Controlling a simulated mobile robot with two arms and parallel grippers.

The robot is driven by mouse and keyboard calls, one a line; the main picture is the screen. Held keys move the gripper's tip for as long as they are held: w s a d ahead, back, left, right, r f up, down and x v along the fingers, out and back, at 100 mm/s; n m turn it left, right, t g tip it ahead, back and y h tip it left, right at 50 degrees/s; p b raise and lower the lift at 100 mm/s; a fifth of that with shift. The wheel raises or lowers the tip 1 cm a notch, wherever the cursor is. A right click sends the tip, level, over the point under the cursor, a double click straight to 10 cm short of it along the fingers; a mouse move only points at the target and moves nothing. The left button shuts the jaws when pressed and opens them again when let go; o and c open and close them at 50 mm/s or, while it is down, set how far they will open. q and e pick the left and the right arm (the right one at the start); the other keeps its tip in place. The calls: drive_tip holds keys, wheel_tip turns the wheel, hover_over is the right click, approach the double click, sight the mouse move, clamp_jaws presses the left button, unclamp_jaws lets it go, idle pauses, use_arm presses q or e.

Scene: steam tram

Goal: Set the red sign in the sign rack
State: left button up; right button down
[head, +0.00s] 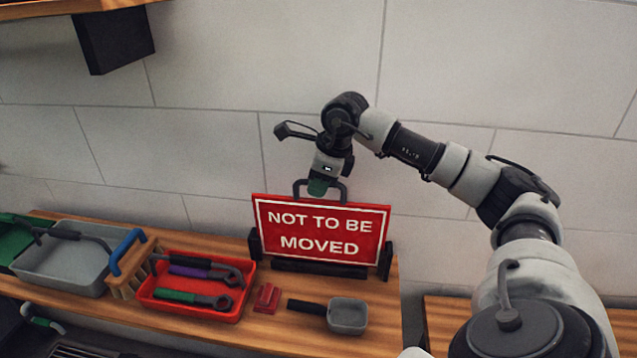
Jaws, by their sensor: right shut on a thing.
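The red sign (320,233) with white letters reading "NOT TO BE MOVED" stands nearly upright at the back of the wooden bench. My right gripper (318,188) is shut on the dark handle at the sign's top edge, coming from above. The black sign rack (330,269) is directly under and around the sign, with an end post at each side. The sign's lower edge is at the rack; I cannot tell whether it rests fully in it. My left gripper is not in view.
On the wooden bench (270,332), a red tray (197,312) holds several wrenches. A brush (127,265) and a grey tray (62,268) are at left. A tiled wall stands behind.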

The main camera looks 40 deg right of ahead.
drive_tip(key=shift+f+b, duration=0.95)
drive_tip(key=shift+f, duration=0.2)
drive_tip(key=c, duration=1.1)
unclamp_jaws()
drive_tip(key=shift+o, duration=0.2)
drive_tip(key=b+v, duration=0.1)
drive_tip(key=v, duration=1)
drive_tip(key=shift+a, duration=0.1)
drive_tip(key=shift+a+f, duration=0.1)
drive_tip(key=shift+f, duration=0.05)
